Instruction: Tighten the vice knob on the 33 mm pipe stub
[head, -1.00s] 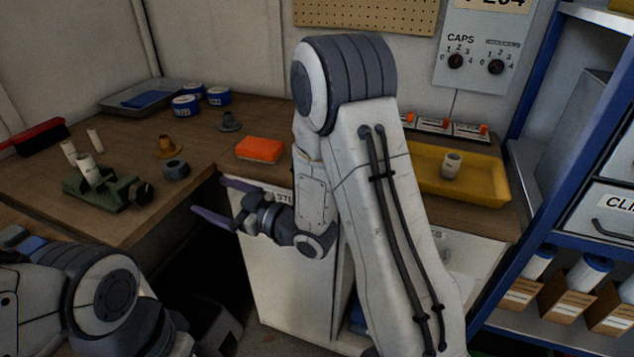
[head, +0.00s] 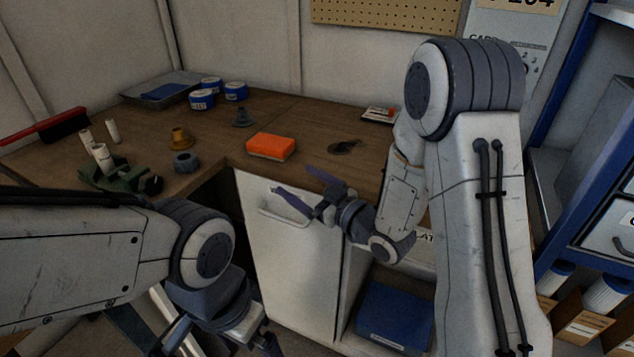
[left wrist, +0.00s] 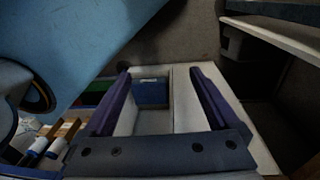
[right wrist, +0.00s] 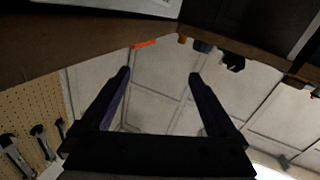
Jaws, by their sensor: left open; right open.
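The green vice (head: 115,176) stands near the left part of the bench, with a white pipe stub (head: 102,157) upright in it. Its dark knob (head: 153,185) is at its right end. My left gripper (head: 215,350) is low at the bottom of the head view, partly cut off. Its fingers are apart and empty in the left wrist view (left wrist: 160,85).

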